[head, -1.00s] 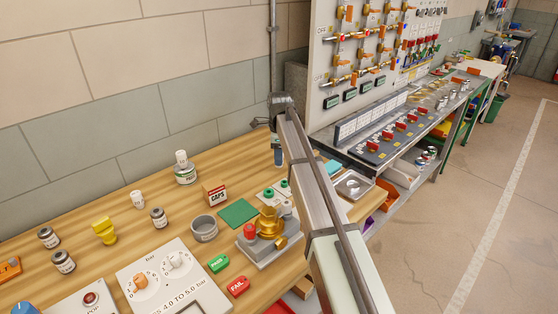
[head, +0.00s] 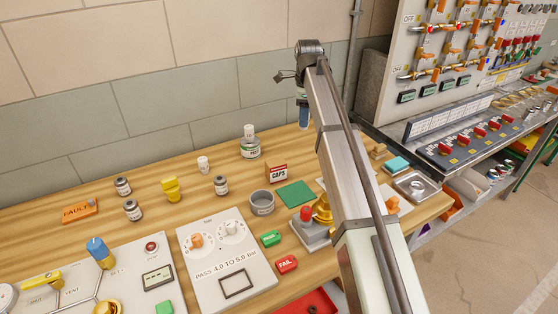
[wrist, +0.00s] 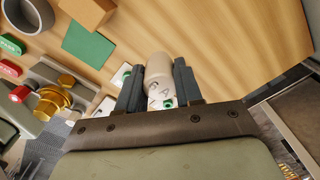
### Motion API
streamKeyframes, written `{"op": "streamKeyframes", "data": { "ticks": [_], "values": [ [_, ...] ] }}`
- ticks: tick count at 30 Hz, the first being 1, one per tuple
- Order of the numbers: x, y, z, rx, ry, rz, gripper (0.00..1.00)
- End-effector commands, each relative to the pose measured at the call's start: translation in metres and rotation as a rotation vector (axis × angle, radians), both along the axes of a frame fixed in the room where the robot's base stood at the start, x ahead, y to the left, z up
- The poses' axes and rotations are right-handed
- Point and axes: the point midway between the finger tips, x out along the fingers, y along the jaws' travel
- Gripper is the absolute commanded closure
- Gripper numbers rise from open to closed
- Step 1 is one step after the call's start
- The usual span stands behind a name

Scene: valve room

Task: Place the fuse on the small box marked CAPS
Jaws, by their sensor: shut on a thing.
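My gripper (wrist: 158,85) is shut on the fuse (wrist: 158,68), a cream cylinder with dark lettering, held between its two dark fingers in the wrist view. The fuse is hidden in the head view, where my arm comes in from the lower right. The small box marked CAPS (head: 277,173) is white and red with a brown top, standing on the wooden bench behind the green mat. It also shows at the top of the wrist view as a plain brown box (wrist: 90,10), apart from the fuse and up to its left. Its top looks bare.
A grey cup (head: 262,203) and a green mat (head: 295,194) lie close to the box. A jar with a white cylinder on top (head: 250,148) stands behind it to the left. A brass regulator (wrist: 55,102) is at the left of the wrist view. Bare bench lies right of the box.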

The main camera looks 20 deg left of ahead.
Motion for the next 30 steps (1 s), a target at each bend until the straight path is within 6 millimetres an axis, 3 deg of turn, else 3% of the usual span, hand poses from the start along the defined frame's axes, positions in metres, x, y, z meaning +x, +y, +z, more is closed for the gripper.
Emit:
{"op": "streamKeyframes", "data": {
  "ticks": [3,10,13,17,25,30],
  "values": [
    [-0.028,0.036,0.014,0.000,0.000,0.055,0.96],
    [-0.078,0.074,0.034,0.001,0.000,0.106,0.96],
    [-0.098,0.072,0.041,0.001,-0.001,0.073,0.96],
    [-0.111,0.062,0.037,0.000,0.001,-0.012,0.96],
    [-0.114,0.060,0.036,0.000,0.002,-0.126,0.96],
    [-0.115,0.059,0.018,0.000,0.003,-0.136,0.96]
  ]
}}
